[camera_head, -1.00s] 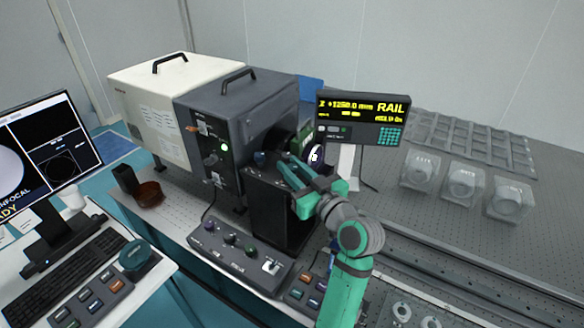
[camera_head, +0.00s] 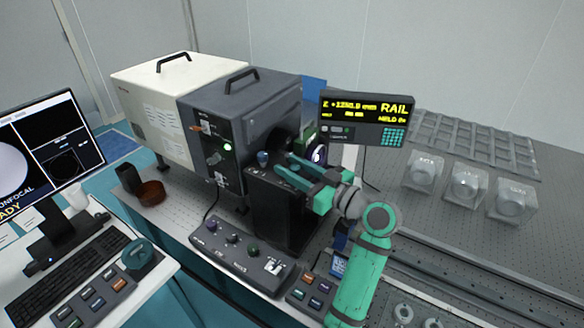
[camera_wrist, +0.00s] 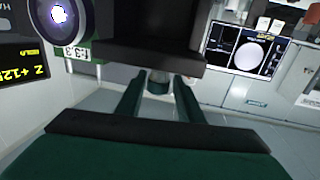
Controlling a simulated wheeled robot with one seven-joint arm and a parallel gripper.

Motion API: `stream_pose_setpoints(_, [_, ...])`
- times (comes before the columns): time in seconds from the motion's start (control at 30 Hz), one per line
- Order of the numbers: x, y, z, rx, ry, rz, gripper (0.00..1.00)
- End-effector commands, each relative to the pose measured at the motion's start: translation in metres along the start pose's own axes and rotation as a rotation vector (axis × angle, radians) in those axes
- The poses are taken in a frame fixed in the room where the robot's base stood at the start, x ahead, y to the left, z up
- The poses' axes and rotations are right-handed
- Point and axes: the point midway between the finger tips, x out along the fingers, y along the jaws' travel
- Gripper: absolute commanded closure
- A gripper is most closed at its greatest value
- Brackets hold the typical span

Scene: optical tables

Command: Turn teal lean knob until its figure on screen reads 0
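My gripper (camera_head: 291,165) points left over the top of a black upright box (camera_head: 272,212). In the wrist view its two dark green fingers (camera_wrist: 158,80) stand apart. A small round knob with a teal tint (camera_wrist: 158,87) shows between the fingertips, with a pale part above it; I cannot tell whether the fingers touch it. In the head view a blue knob (camera_head: 263,158) sits at the top left of the black box, just left of the fingertips. The RAIL screen (camera_head: 367,109) shows a Z line near +1250 mm; its smaller lines are too blurred to read.
A lens (camera_head: 318,154) stands close behind the gripper. The dark grey unit (camera_head: 240,120) is to the left. A control box with several knobs (camera_head: 240,252) lies in front. Cased parts (camera_head: 467,188) and a long rail (camera_head: 480,275) are on the right.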

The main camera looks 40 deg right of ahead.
Motion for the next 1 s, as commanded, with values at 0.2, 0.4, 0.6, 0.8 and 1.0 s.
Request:
stream_pose_setpoints(0.2, [-0.003,0.003,0.0,0.0,0.001,0.007,0.58])
stream_pose_setpoints(0.4, [-0.007,0.002,0.0,0.0,0.002,0.006,0.58])
stream_pose_setpoints(0.6, [-0.038,0.004,0.0,0.001,0.002,0.011,0.58])
stream_pose_setpoints(0.8, [-0.076,0.004,0.0,0.001,0.001,0.012,0.58])
stream_pose_setpoints(1.0, [-0.103,0.003,0.0,0.0,0.001,0.009,0.58])
